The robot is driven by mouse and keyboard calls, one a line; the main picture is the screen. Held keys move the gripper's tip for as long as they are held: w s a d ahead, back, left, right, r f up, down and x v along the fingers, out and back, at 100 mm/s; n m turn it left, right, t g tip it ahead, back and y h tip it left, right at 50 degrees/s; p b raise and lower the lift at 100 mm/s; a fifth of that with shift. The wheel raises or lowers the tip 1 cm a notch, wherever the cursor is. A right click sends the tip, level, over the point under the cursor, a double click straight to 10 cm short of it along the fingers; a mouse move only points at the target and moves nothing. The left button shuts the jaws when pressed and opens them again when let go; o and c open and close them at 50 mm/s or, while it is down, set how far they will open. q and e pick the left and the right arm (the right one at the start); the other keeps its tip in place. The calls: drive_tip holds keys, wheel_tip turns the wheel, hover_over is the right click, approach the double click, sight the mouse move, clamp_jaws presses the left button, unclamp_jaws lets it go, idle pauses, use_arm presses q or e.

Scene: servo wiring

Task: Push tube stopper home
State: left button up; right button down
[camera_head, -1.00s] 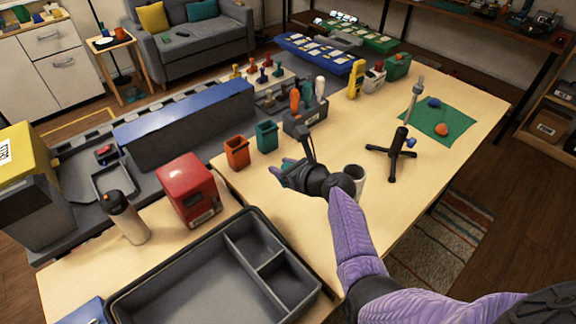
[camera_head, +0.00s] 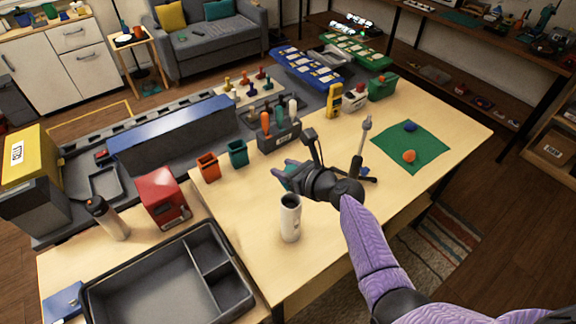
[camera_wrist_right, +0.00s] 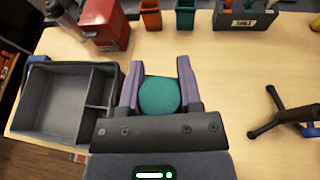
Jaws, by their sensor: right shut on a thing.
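My right gripper (camera_head: 284,171) is shut on a rounded teal piece (camera_wrist_right: 159,96), held between the fingers in the right wrist view. I cannot tell for sure whether this is the stopper. The gripper is over the table, left of a black tripod stand (camera_head: 356,166) with a grey upright part (camera_head: 366,128). My wrist hides part of the stand in the head view. A white, open-topped cylinder (camera_head: 290,222) stands upright just in front of the gripper, apart from it in the picture. No tube with a stopper seated in it can be made out. My left gripper is not in view.
A grey compartment tray (camera_head: 215,252) is at the front left. Orange (camera_head: 208,166) and teal (camera_head: 238,153) cups and a grey tool holder (camera_head: 278,138) stand behind the gripper. A green mat (camera_head: 425,147) with blue and orange pieces lies right. The table's front middle is clear.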

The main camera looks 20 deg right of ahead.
wheel_tip(320, 180, down, 6)
drive_tip(key=b, duration=0.4)
drive_tip(key=shift+r+b, duration=0.15)
drive_tip(key=shift+b, duration=0.25)
drive_tip(key=shift+p, duration=0.35)
idle(0.9)
drive_tip(key=shift+f+b, duration=1.15)
drive_tip(key=shift+f, duration=0.3)
drive_tip(key=shift+r, duration=0.15)
idle(0.3)
drive_tip(key=shift+r+p, duration=2.3)
drive_tip(key=shift+p, duration=0.2)
drive_tip(key=shift+f, duration=0.1)
